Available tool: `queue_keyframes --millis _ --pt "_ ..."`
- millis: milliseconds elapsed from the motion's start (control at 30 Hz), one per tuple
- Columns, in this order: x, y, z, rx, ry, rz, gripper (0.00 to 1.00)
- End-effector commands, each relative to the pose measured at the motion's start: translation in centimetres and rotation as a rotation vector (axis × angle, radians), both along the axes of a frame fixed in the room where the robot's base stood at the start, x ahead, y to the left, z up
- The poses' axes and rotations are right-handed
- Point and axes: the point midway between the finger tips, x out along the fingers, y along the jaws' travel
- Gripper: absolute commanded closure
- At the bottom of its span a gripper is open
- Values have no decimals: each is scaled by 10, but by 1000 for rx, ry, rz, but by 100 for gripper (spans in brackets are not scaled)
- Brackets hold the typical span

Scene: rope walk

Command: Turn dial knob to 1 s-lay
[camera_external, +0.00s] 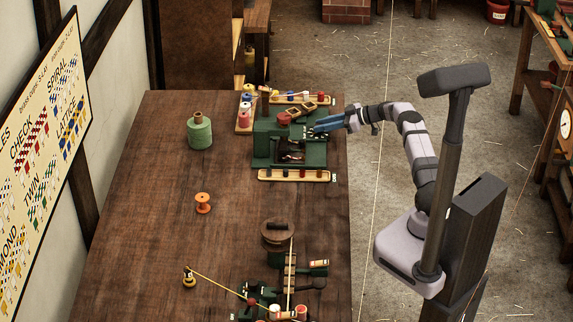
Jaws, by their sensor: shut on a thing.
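The green machine (262,140) stands near the far end of the wooden bench. A small dark panel with white marks (312,136) shows on its right side. My gripper (317,128) reaches in from the right, its blue fingers shut at this panel. The fingers are closed on the dial knob, which they hide. The knob's pointer and the lettering around it are too small to read.
A second rope device (289,275) is at the near end.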

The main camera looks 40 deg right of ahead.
Motion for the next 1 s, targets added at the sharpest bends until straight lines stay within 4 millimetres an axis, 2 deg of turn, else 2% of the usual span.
queue_keyframes --millis 333,867,900,967,1000 --pt "1 -1 -2 -1 -2 67 98" --pt "1 -1 1 1 -2 78 98" --pt "1 -1 1 1 -2 78 73" --pt "1 -1 1 0 -2 78 59" --pt "1 -1 1 0 -2 78 57"
